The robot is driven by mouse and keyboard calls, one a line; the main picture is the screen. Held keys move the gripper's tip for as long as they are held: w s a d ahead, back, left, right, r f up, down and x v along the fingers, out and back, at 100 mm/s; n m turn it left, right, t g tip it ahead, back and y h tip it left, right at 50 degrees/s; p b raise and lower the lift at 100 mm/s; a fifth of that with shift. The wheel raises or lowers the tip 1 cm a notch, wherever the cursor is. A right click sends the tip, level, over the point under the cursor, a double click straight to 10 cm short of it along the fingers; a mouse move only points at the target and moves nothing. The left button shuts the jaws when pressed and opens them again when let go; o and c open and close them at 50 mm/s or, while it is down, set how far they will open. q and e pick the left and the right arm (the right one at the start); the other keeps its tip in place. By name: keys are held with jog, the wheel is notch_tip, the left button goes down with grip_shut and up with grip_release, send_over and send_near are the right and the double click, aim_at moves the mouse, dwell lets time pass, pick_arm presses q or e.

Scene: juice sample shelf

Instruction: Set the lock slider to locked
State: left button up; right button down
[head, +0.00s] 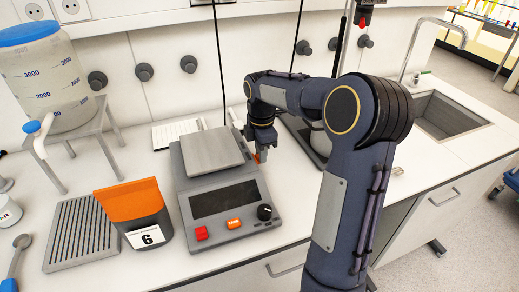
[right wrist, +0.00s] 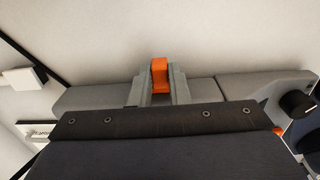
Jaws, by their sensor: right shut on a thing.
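The lock slider is a small orange block (right wrist: 159,76) on the side of a grey weighing device (right wrist: 240,88). In the head view the orange slider (head: 257,157) shows just beside the right rear of the grey device (head: 183,200). My right gripper (right wrist: 158,90) is shut on the slider, with one finger on each side of it. In the head view my right gripper (head: 258,150) reaches down to the device's right side, beside the metal pan (head: 211,150). The slider's track and any lock marks are hidden. My left gripper is not in view.
An orange and grey box marked 6 (head: 136,213) stands left of the device. A slatted grey tray (head: 80,235) and a large water container (head: 45,80) are further left. A sink (head: 445,120) lies to the right. The device front has red and orange buttons and a black knob (head: 265,212).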

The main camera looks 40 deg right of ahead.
jog(key=shift+s+a, duration=0.1)
jog(key=c, duration=1.4)
grip_release()
jog(key=shift+s, duration=0.1)
jog(key=shift+o, duration=0.2)
notch_tip(320, 180, up, 8)
jog(key=shift+f, duration=0.1)
jog(key=shift+s+a, duration=0.1)
jog(key=shift+s, duration=0.05)
jog(key=s+a+f+m+t+y, duration=0.2)
jog(key=s+a+m, duration=0.6)
jog(key=s+a, duration=0.1)
jog(key=s+a+f+m+t+y, duration=0.1)
jog(key=s+a+f+m+t, duration=0.2)
jog(key=s+a+m, duration=0.5)
jog(key=s+a, duration=0.1)
jog(key=s, duration=0.3)
jog(key=shift+s+a+y+p, duration=0.15)
jog(key=shift+s+y+p, duration=0.15)
jog(key=shift+y, duration=0.1)
